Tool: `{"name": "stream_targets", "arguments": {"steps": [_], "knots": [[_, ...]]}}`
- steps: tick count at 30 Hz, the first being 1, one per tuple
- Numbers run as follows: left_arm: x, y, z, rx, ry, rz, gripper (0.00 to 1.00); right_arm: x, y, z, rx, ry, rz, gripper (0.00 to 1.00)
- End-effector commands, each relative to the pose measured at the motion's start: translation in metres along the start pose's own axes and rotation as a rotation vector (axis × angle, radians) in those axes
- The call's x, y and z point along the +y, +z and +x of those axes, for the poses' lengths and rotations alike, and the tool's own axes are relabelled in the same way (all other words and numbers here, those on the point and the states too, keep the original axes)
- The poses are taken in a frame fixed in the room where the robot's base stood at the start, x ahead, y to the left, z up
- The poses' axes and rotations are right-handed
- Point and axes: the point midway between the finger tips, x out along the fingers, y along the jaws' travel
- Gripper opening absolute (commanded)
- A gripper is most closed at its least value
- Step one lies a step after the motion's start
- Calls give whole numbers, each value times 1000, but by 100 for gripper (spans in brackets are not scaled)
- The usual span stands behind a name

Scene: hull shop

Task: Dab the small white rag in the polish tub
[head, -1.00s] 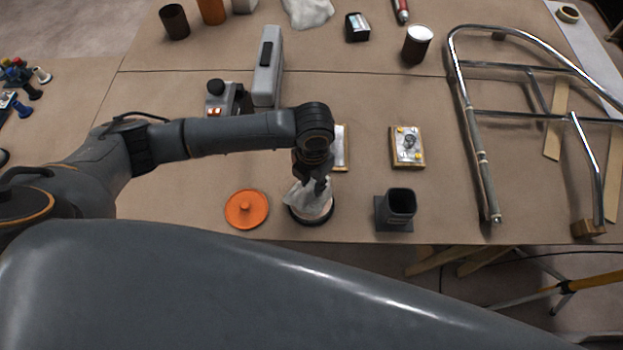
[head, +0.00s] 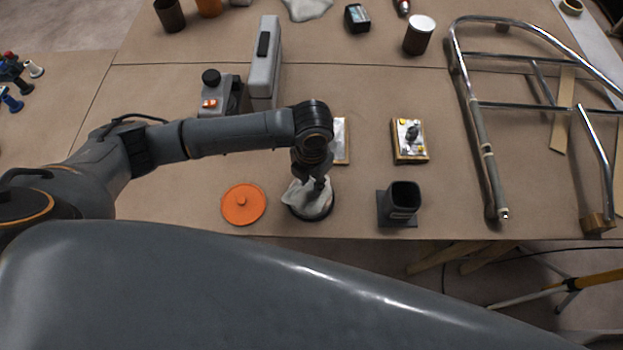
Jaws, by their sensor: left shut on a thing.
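My left gripper (head: 316,188) points down over the polish tub and is shut on the small white rag (head: 302,195). The rag hangs in crumpled folds at the fingertips and covers most of the tub's opening. The polish tub (head: 313,217) is a round, dark, low tub near the table's front edge; only part of its rim and side shows. The rag looks to be in the tub's mouth, but I cannot tell how deep. An orange lid (head: 243,204) with a knob lies flat just left of the tub. My right gripper is not in view.
A dark square cup (head: 401,203) stands right of the tub. Behind are a small framed block (head: 409,141), a grey upright case (head: 264,62) and a brown can (head: 418,36). A chrome tube frame (head: 486,150) fills the right side. Bare table lies between them.

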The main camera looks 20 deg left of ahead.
Motion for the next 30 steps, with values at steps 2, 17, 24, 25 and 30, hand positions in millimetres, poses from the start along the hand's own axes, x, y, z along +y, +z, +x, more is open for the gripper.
{"name": "stream_targets", "arguments": {"steps": [2,17,24,25,30], "knots": [[0,0,0,0,0,0,0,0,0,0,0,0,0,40],[0,0,6,0,0,0,0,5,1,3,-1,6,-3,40],[0,0,9,0,0,0,0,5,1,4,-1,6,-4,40],[0,0,9,0,0,0,0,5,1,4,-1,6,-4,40],[0,0,10,0,0,0,0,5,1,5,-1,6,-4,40]]}}
